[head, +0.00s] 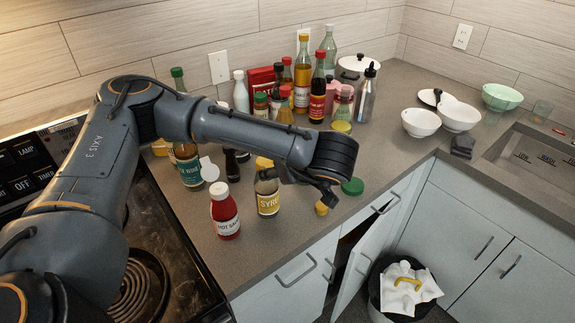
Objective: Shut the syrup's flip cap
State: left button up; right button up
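The syrup bottle (268,199) stands upright near the counter's front edge, with a yellow label. Its yellow cap (264,163) shows at the top, just below my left forearm. The yellow piece seems raised above the neck, but I cannot tell its exact angle. My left gripper (308,187) is just right of the bottle's top, below the dark wrist. Its dark fingers overlap in this view, so their opening is unclear, and contact with the bottle is also unclear. My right gripper is not in view.
A green lid (352,186) and small yellow object (321,208) lie to the right. Several bottles crowd behind.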

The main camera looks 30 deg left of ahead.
pick_arm(q)
jog(key=v, duration=1.1)
jog(key=shift+d, duration=0.1)
